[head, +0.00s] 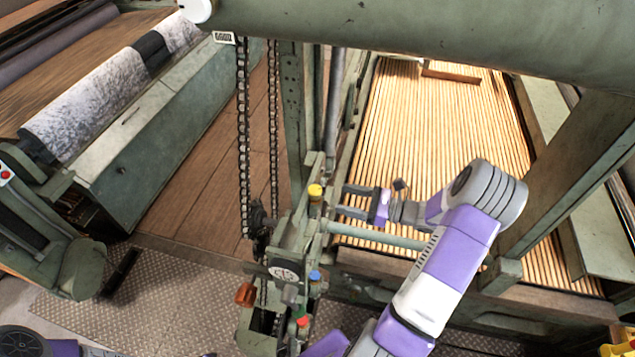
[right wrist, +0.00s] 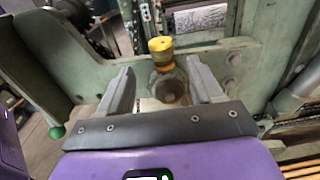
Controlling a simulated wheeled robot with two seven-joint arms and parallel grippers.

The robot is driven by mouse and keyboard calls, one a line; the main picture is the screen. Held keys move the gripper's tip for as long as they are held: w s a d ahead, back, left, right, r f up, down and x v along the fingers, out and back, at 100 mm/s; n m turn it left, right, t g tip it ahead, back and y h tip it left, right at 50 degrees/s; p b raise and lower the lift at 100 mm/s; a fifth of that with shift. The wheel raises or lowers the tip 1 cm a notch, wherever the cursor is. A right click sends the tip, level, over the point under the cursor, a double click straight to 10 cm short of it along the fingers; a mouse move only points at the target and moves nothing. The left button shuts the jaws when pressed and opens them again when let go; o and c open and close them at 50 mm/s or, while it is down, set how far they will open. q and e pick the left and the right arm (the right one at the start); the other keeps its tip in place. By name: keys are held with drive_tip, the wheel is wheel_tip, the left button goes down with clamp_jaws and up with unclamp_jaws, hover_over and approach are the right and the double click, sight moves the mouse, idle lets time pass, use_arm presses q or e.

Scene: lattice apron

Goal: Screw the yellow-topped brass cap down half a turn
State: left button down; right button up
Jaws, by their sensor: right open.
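The yellow-topped brass cap (head: 315,192) stands upright on the green machine frame, near the middle of the head view. It also shows in the right wrist view (right wrist: 161,45), above a round fitting (right wrist: 170,88). My right gripper (head: 341,201) comes in from the right, with its two fingers pointing left at the cap's post. It is open; in the right wrist view its fingertips (right wrist: 159,72) lie either side of the fitting's line, with the yellow top just beyond them. No contact with the cap is visible. My left gripper is not in view.
A blue-topped cap (head: 314,276) and a red-topped cap (head: 303,322) sit lower on the frame. Hanging chains (head: 243,140) and a post are close on the left. A slatted bed (head: 440,120) lies behind my right arm. A thick green roller (head: 430,30) crosses above.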

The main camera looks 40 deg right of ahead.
sight(315, 192)
drive_tip(key=x, duration=0.7)
drive_tip(key=shift+w+r, duration=0.1)
drive_tip(key=shift+r, duration=0.05)
drive_tip(key=c, duration=1)
drive_tip(key=shift+a+m+t+h+p, duration=0.15)
drive_tip(key=shift+m+t+h+p, duration=0.25)
drive_tip(key=shift+m+t+h, duration=0.5)
drive_tip(key=shift+c, duration=0.2)
drive_tip(key=shift+h, duration=0.3)
drive_tip(key=o, duration=1)
drive_tip(key=shift+o, duration=0.2)
